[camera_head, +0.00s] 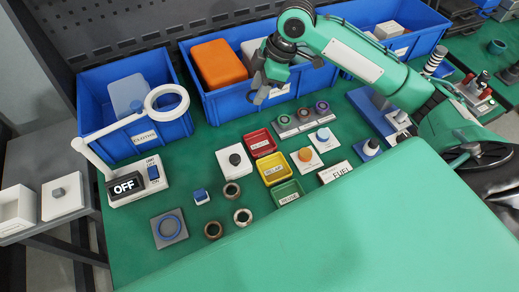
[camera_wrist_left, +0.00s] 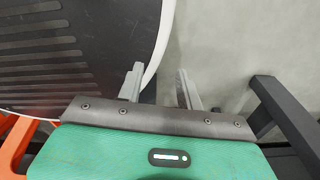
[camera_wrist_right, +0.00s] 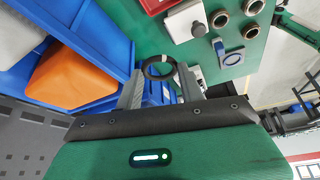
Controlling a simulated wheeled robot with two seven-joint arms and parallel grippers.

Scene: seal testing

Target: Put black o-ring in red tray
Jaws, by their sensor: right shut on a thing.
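The red tray (camera_head: 261,154) is the rear one of a column of small trays on the green bench. Its edge also shows at the top of the right wrist view (camera_wrist_right: 152,9). My right gripper (camera_head: 262,92) is above the front of the blue bins, behind and above the red tray. In the right wrist view, a black o-ring (camera_wrist_right: 146,68) sits between my right fingertips, which are shut on it. The o-ring is hard to make out in the head view. My left gripper (camera_wrist_left: 163,82) is open and empty, and out of the head view.
Blue bins (camera_head: 222,105) line the back; one holds an orange box (camera_head: 218,64). Yellow (camera_head: 273,180) and green (camera_head: 287,203) trays stand in front of the red one. A ring-shaped lamp (camera_head: 98,158), button blocks (camera_head: 234,163) and several loose rings (camera_head: 232,189) stand nearby.

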